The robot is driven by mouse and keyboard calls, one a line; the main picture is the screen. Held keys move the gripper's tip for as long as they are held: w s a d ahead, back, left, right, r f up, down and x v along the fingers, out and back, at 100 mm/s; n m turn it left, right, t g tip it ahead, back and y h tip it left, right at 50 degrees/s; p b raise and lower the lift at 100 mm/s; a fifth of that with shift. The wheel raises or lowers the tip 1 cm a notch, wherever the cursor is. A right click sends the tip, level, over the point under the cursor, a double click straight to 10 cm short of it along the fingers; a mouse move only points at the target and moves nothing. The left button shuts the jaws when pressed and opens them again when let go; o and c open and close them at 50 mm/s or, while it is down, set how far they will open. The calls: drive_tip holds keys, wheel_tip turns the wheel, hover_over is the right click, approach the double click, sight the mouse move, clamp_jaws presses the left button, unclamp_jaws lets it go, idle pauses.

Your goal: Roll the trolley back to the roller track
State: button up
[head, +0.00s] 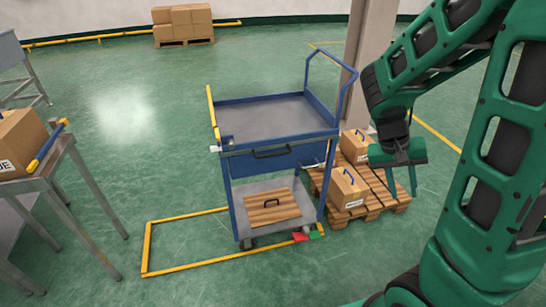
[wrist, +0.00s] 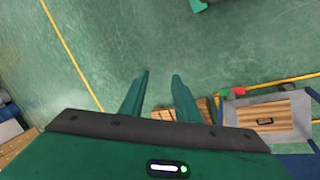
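The blue trolley (head: 276,158) stands upright in the middle of the head view, with a grey upper tray, a push handle (head: 333,66) at its back right and a wooden board on its lower shelf. Its wheels stand by the right end of a yellow floor outline. Part of its lower shelf (wrist: 287,108) shows at the right of the wrist view. My gripper (head: 402,190) hangs in the air to the right of the trolley, apart from it. Its two fingers (wrist: 160,75) are spread with nothing between them. I cannot identify a roller track for certain.
A wooden pallet (head: 375,205) with cartons stands right behind the trolley, beside a pillar (head: 368,50). A metal table (head: 65,155) with a carton stands at the left. A pallet of boxes (head: 183,25) is at the back.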

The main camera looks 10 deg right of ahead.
drive_tip(key=w+f+n+t+h, duration=0.15)
drive_tip(key=w+f+h, duration=0.4)
drive_tip(key=w, duration=0.55)
drive_tip(key=n+t+y, duration=0.3)
drive_tip(key=n+t, duration=1.5)
drive_tip(key=t, duration=0.1)
approach(274, 155)
drive_tip(key=x, duration=1)
drive_tip(key=shift+w+d+f, duration=0.1)
drive_tip(key=shift+w+f, duration=0.15)
drive_tip(key=shift+w, duration=0.15)
clamp_jaws()
